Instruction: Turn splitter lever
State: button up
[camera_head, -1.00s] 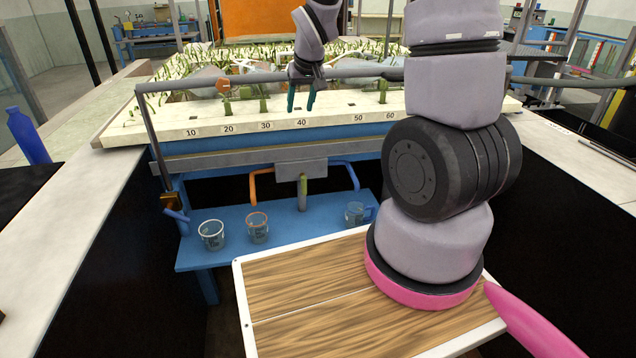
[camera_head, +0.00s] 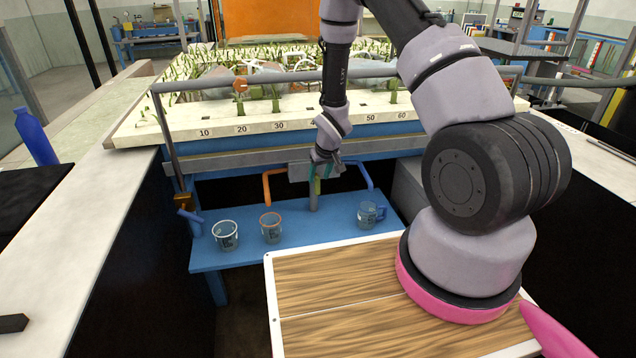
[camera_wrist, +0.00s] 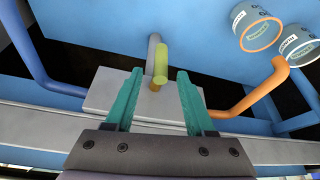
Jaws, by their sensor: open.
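The splitter lever, with a yellow-green grip, stands at the grey splitter plate (camera_head: 299,171); in the wrist view the lever (camera_wrist: 161,62) lies just beyond and between my fingertips, with no contact that I can make out. My gripper (camera_head: 325,168) has teal fingers and is open in front of the plate. In the wrist view the gripper (camera_wrist: 158,75) has one finger on each side of the lever's line, with a gap between. An orange pipe (camera_head: 268,184) and a blue pipe (camera_head: 367,176) leave the plate on either side. In the head view my fingers partly cover the lever.
The planted flume bed with a numbered edge (camera_head: 180,137) and a grey rail (camera_head: 270,79) lie above. A wooden board (camera_head: 330,285) is in front.

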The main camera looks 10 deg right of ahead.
aim_at(316, 182)
jog(key=x, duration=0.4)
grip_shut()
jog(key=shift+y, duration=1.1)
jog(key=shift+a+r+m+y, duration=0.15)
jog(key=shift+m+y, duration=0.55)
jog(key=shift+y, duration=1.5)
